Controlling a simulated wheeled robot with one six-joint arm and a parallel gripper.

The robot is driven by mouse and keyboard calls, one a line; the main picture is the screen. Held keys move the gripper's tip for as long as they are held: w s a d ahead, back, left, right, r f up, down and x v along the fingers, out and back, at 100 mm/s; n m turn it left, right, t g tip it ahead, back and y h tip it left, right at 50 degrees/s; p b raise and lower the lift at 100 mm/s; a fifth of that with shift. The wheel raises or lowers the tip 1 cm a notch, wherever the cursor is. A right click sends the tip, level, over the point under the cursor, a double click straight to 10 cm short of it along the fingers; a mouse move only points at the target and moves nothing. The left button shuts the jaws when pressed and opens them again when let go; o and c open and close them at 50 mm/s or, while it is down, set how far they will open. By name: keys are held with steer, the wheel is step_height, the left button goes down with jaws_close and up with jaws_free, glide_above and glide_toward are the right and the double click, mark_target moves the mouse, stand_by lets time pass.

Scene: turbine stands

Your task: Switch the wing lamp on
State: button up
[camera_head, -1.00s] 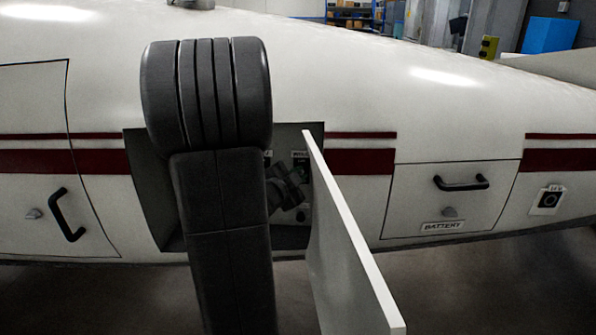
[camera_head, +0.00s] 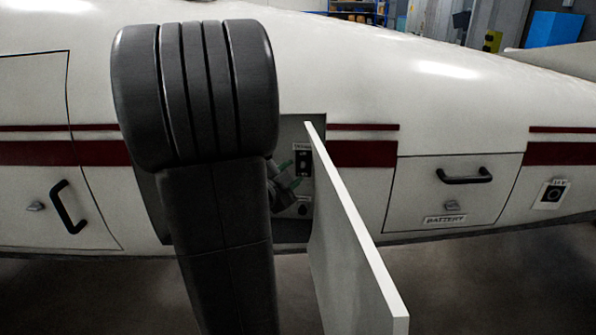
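An open recess in the white fuselage holds a grey switch panel (camera_head: 293,128). A black switch (camera_head: 303,159) with a small label above it shows on the panel, beside the open door. A round dark knob or socket (camera_head: 303,210) sits lower down. The labels are too small to read, so I cannot tell which control is for the wing lamp. My gripper (camera_head: 293,174) is at the recess, just below and left of the black switch. Its two green-tipped fingers look apart with nothing between them. My arm hides the gripper's rear and the panel's left part.
The white door (camera_head: 350,235) stands open toward me, close to the gripper's right. A closed battery hatch (camera_head: 420,190) with a black handle is further right, and a small round socket (camera_head: 552,195) beyond it. Another closed hatch (camera_head: 30,180) is at the left.

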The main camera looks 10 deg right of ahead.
steer(key=v, duration=0.8)
steer(key=shift+s+a, duration=0.25)
steer(key=shift+s, duration=0.05)
steer(key=shift+w, duration=0.1)
steer(key=x, duration=1.3)
steer(key=shift+w+d+p, duration=0.25)
steer(key=shift+d+p, duration=0.05)
steer(key=shift+p, duration=0.05)
steer(key=b+v, duration=0.1)
steer(key=v, duration=1.3)
steer(key=f+x, duration=0.1)
steer(key=x, duration=1.3)
steer(key=s+a+f+m+t+h+b, duration=0.1)
steer(key=s+a+f+b, duration=0.3)
steer(key=s+a+b, duration=0.5)
steer(key=s+t+h+b, duration=0.1)
steer(key=b, duration=0.2)
steer(key=shift+s+m+t+h, duration=0.3)
steer(key=shift+m+h, duration=0.1)
